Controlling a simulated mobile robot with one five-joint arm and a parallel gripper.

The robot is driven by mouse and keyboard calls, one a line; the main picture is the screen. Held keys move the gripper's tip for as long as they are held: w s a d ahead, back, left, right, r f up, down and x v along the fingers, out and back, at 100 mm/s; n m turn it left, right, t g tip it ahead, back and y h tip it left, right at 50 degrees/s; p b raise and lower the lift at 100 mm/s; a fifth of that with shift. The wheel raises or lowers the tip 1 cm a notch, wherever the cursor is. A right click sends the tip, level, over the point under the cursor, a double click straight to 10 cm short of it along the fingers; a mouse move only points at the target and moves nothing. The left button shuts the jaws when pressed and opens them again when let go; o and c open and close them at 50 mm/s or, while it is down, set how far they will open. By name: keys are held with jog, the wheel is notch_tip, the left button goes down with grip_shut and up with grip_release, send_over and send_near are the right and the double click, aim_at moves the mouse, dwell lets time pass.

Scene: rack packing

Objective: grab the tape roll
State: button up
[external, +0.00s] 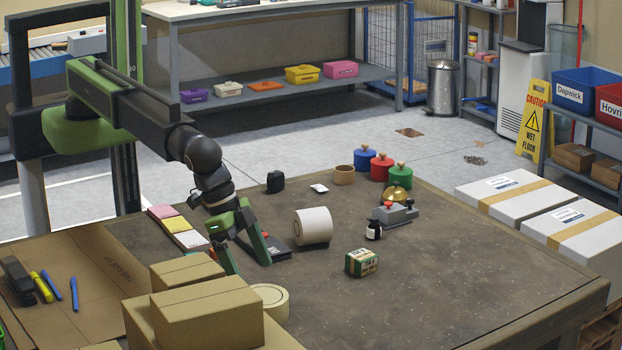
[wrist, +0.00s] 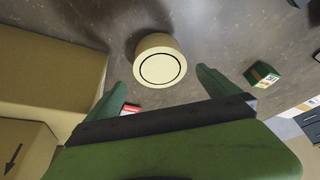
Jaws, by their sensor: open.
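The tape roll (external: 270,302), a cream roll lying flat, sits on the table just right of the stacked cartons, which hide part of its left side. In the wrist view the tape roll (wrist: 160,67) shows its round top face with a dark ring, ahead of and between the open fingers. My green gripper (external: 249,267) is open and empty, behind the tape roll in the external view and apart from it. The fingers point down toward the table.
Cardboard cartons (external: 208,316) stand close beside the roll. A white roll (external: 313,226), a small green box (external: 361,262) and a dark bottle (external: 373,230) stand to the right. A dark, red-marked flat item (external: 277,247) lies by the fingers. The front right table is clear.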

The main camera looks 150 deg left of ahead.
aim_at(262, 295)
jog(key=b+x, duration=0.1)
jog(key=x, duration=0.2)
jog(key=shift+r, duration=0.15)
jog(key=b+x, duration=0.5)
jog(key=shift+s+d+f, duration=0.1)
jog(key=shift+f, duration=0.15)
jog(key=shift+r, duration=0.2)
jog(key=shift+c, duration=0.3)
jog(key=c, duration=1.3)
jog(key=shift+o, duration=0.2)
